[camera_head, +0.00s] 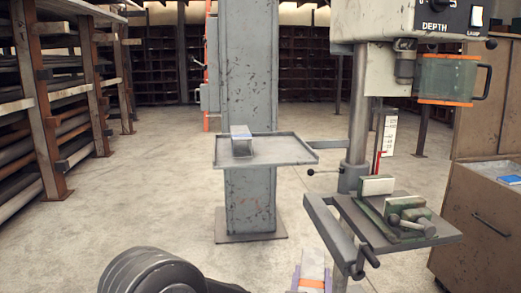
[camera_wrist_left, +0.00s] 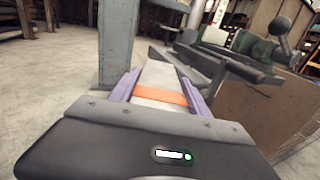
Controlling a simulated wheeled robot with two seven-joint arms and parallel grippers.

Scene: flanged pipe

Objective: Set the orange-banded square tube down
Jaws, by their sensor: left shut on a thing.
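The square tube (camera_head: 313,262) is pale grey with an orange band and shows at the bottom edge of the head view. My left gripper (camera_head: 311,281) is shut on it, with a purple finger on each side. In the left wrist view the tube (camera_wrist_left: 159,76) points away from my left gripper (camera_wrist_left: 160,90), and its orange band (camera_wrist_left: 162,96) lies between the fingers. The tube is held in front of the drill press table (camera_head: 360,222); its height relative to that table is hard to tell. My right gripper is not in view.
A green vise (camera_head: 405,219) sits on the drill press table, with a crank handle at the front. A grey tray (camera_head: 275,155) on a column holds a small metal block (camera_head: 241,141). A wooden cabinet (camera_head: 485,225) stands at right. Open floor lies at left, before pipe racks.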

